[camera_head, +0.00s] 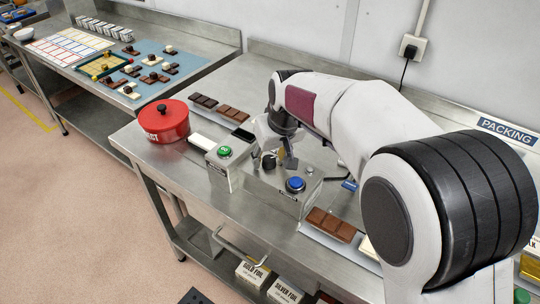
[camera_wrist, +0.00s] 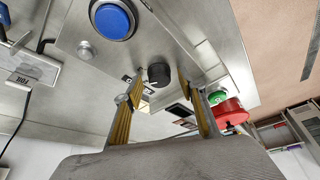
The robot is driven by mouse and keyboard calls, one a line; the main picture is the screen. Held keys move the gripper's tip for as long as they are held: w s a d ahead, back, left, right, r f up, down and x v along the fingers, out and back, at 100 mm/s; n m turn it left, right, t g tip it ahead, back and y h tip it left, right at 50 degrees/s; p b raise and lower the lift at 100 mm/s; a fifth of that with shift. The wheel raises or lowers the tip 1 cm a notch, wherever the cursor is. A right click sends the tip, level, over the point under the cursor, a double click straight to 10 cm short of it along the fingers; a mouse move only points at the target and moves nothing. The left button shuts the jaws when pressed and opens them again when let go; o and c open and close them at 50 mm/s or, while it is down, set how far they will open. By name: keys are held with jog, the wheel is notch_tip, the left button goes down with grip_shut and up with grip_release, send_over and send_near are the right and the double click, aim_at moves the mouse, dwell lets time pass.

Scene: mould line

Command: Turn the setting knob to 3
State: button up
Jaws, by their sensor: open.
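The setting knob (camera_wrist: 160,75) is black and round with a pale pointer mark, on a grey metal control box (camera_head: 270,190). In the wrist view it lies between and just beyond my two fingertips. My gripper (camera_wrist: 168,84) is open, its fingers apart on either side of the knob, with no clear contact. In the head view my gripper (camera_head: 279,155) is above the box, and the knob (camera_head: 268,161) is partly hidden by it. The scale numbers and the setting cannot be read.
A blue button (camera_head: 295,184) is on the same box, near the knob. A green button (camera_head: 224,151) on another box and a red pot (camera_head: 165,120) stand to the left. Chocolate bars (camera_head: 331,224) lie on a tray to the right.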

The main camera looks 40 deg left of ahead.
jog(key=c, duration=1.1)
jog(key=shift+s+m+t+h, duration=0.1)
jog(key=shift+m+t+h, duration=0.25)
jog(key=shift+m, duration=0.8)
jog(key=shift+s+m+t+h, duration=0.1)
jog(key=shift+m+t+h, duration=0.2)
jog(key=shift+m, duration=0.85)
jog(key=shift+f, duration=0.1)
jog(key=o, duration=1.1)
jog(key=shift+w, duration=0.1)
jog(key=shift+r, duration=0.2)
jog(key=v, duration=0.7)
jog(key=shift+r, duration=0.1)
